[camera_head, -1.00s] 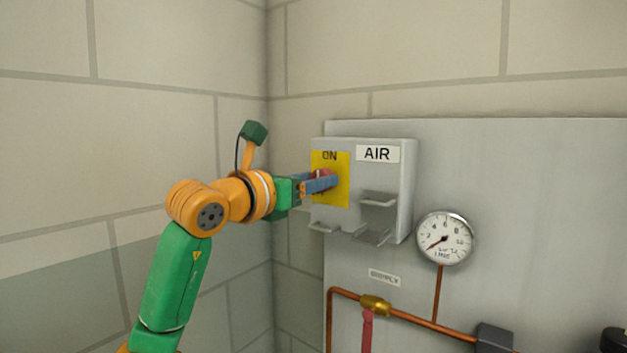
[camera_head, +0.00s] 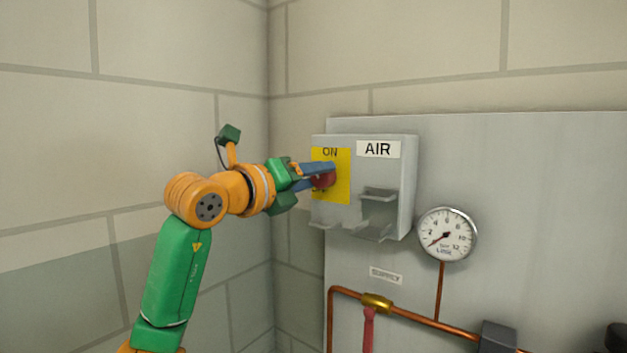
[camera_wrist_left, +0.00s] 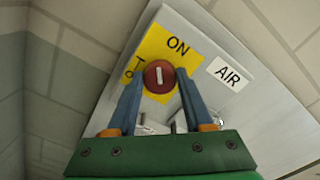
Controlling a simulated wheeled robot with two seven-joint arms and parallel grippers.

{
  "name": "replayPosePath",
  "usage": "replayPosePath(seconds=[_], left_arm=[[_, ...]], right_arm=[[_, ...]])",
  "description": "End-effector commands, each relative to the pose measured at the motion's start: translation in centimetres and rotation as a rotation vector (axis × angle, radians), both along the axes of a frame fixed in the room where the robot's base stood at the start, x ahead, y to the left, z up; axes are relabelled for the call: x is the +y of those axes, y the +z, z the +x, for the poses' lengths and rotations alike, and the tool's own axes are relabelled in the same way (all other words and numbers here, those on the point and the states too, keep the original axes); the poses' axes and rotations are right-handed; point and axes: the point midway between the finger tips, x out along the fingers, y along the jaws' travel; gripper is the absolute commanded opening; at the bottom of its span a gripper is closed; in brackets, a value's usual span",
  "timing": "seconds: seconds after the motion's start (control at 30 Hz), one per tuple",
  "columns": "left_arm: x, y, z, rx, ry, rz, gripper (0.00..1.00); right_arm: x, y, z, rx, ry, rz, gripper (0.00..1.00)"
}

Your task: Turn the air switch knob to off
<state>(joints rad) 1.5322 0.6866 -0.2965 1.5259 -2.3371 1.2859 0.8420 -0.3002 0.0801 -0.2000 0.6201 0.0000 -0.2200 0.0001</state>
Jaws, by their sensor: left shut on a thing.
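The air switch is a grey box (camera_head: 404,190) with an AIR label on the wall panel. Its yellow plate (camera_head: 342,194) reads ON at the top. The round red knob (camera_head: 324,181) sits on this plate; it also shows in the left wrist view (camera_wrist_left: 151,83). There its white bar points straight up in the picture, left of the ON word. Another mark left of the knob is partly hidden by a finger. My left gripper (camera_head: 324,174) is shut on the knob, one finger on each side in the left wrist view (camera_wrist_left: 158,75). My right gripper is out of view.
Small grey ledges (camera_head: 378,194) stick out from the box's front and bottom. A round gauge (camera_head: 447,234) hangs right of the box. A copper pipe (camera_head: 430,320) with a brass fitting (camera_head: 376,302) runs below. A block wall (camera_head: 150,120) stands close on the left.

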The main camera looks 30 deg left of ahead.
Motion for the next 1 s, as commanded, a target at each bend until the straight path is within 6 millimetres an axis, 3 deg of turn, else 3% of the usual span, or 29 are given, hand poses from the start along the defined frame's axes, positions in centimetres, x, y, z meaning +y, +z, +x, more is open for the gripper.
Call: replayPosePath(seconds=[0.6, 1.0], left_arm=[[0.1, -0.2, 0.0, 0.076, -0.001, -0.565, 0.0], [0.1, -0.3, 0.0, 0.112, -0.001, -0.816, 0.0]], right_arm=[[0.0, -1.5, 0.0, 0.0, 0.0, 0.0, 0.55], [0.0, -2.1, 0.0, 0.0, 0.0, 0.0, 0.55]])
